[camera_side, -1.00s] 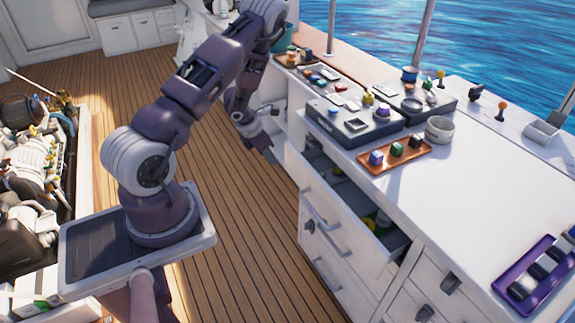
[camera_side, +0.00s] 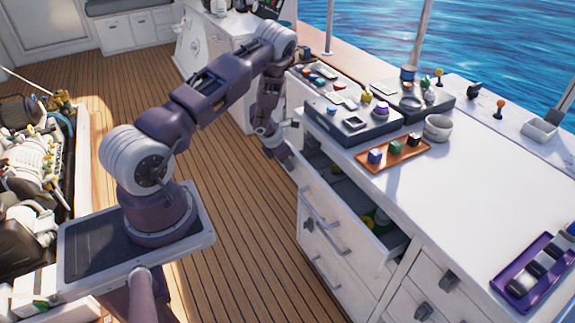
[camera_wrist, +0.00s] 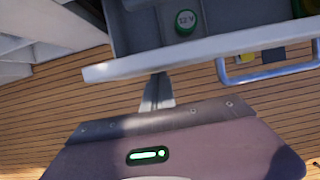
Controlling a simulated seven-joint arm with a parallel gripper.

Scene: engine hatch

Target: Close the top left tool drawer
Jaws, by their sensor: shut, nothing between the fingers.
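The top left tool drawer is pulled out of the white cabinet; its pale front (camera_side: 343,227) carries a bar handle (camera_side: 320,207), and small green and yellow items lie inside. My gripper (camera_side: 287,160) is low at the drawer's left front corner. In the wrist view, the rim of the drawer front (camera_wrist: 215,58) crosses the picture, with a green-topped "12 V" item (camera_wrist: 186,20) in the drawer behind it. The shut, empty fingers (camera_wrist: 158,80) point at the outer face of the front, left of the handle (camera_wrist: 268,74). I cannot tell whether they touch it.
The counter (camera_side: 470,175) above the drawer holds a grey tool case (camera_side: 352,123), an orange tray (camera_side: 395,153), a white bowl (camera_side: 438,127) and a purple tray (camera_side: 540,272). Closed drawers sit below and to the right. The wooden deck (camera_side: 240,240) before the cabinet is clear.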

